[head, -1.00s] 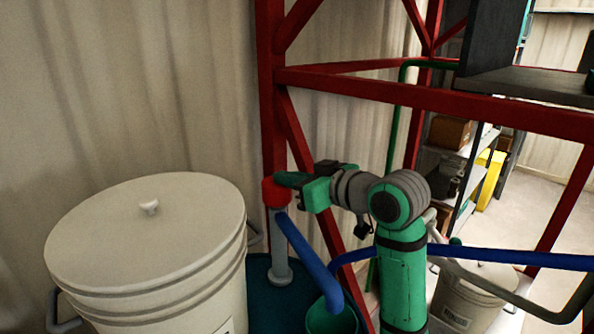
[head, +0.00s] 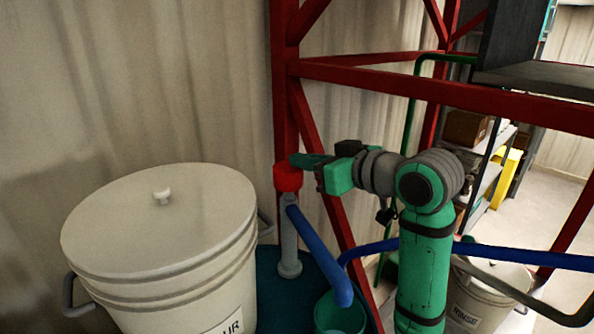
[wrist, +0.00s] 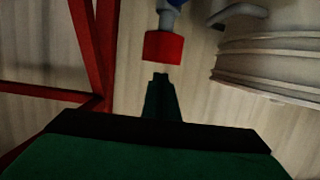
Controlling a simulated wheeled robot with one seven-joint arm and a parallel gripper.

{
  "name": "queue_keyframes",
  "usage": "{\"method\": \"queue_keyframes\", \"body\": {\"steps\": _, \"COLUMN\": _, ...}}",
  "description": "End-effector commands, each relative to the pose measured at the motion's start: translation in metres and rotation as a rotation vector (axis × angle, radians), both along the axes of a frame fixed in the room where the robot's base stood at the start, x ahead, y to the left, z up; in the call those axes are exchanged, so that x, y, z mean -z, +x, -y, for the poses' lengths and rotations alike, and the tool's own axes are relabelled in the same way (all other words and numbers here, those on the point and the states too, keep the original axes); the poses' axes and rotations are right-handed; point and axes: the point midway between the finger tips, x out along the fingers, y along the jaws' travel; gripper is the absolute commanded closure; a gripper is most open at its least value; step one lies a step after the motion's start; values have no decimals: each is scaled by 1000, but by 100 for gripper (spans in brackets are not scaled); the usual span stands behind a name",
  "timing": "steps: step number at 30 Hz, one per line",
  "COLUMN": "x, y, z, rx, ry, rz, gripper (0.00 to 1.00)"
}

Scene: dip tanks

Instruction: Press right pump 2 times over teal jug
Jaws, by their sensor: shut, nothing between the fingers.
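The pump has a red cap (head: 287,180) on a grey upright stem (head: 289,240). Its blue spout (head: 322,262) slopes down to the right, its end over the open mouth of the teal jug (head: 326,312), which is cut off by the lower edge. My gripper (head: 301,160) is shut and empty, its fingertips just above the cap's top at its right side. I cannot tell whether they touch. In the wrist view the shut fingers (wrist: 160,80) point at the red cap (wrist: 165,47), with a small gap in the picture.
A large lidded white drum (head: 160,225) stands left of the pump. A red steel frame (head: 284,80) rises close behind the cap. A second blue pipe (head: 510,257) and a lidded bucket marked RINSE (head: 475,300) are at the right.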

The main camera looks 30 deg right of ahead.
Motion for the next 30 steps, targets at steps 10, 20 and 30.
{"method": "queue_keyframes", "body": {"steps": 10, "x": -17, "y": -61, "z": 11, "rx": 4, "ry": -2, "rz": 5, "gripper": 100}}
{"method": "queue_keyframes", "body": {"steps": 20, "x": -21, "y": -76, "z": 14, "rx": 4, "ry": -1, "rz": 4, "gripper": 100}}
{"method": "queue_keyframes", "body": {"steps": 30, "x": -21, "y": -76, "z": 13, "rx": 4, "ry": -1, "rz": 5, "gripper": 100}}
